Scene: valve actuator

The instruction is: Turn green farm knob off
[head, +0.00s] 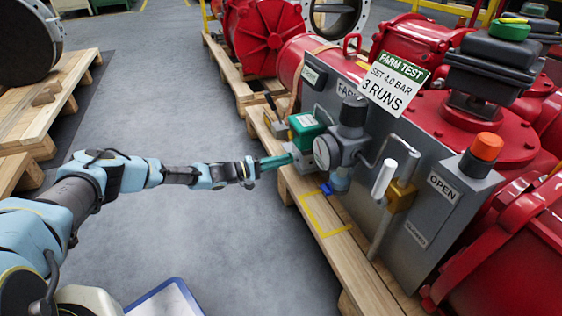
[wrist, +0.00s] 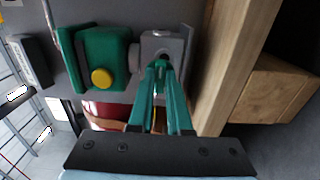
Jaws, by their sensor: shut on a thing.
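The green farm unit is a green box (head: 306,130) on the grey panel's left side. In the wrist view the green box (wrist: 104,55) has a round yellow button (wrist: 101,79). Beside it is a grey metal block (wrist: 160,45). My gripper (wrist: 162,70) has green fingers that converge at this block's front and are shut on a small part there, taken to be the knob. The fingertips hide most of it, so its turn angle cannot be told. In the head view my gripper (head: 277,160) reaches the block from the left.
A pressure gauge (head: 326,152) and a white-handled lever (head: 384,178) stand right of the green box. An orange-topped grey box (head: 486,147) is farther right. The wooden pallet (head: 330,235) runs below the panel. Grey floor (head: 190,120) is open on the left.

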